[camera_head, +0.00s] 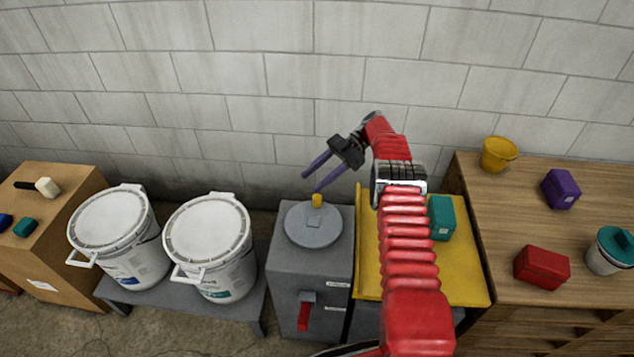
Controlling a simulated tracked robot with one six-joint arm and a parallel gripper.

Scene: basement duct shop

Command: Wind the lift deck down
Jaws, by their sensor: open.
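A yellow lift deck (465,268) lies to the right of a grey machine box (288,278), partly hidden behind my red arm. A teal box (441,217) sits on the deck. On top of the grey box is a round grey disc (313,235) with an upright yellow knob (317,201) near its far edge. A red lever (303,317) hangs on the box's front beside small pale labels. My gripper (310,184) is open and empty. Its purple fingers point left and down, with the lower fingertip close to the knob; I cannot tell whether they touch.
Two white lidded buckets (210,240) stand on a grey bench left of the box. A wooden bench (540,230) at the right holds a yellow pail (498,154), a purple box, a red box and a teal-lidded jar. A block wall (270,90) closes the back.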

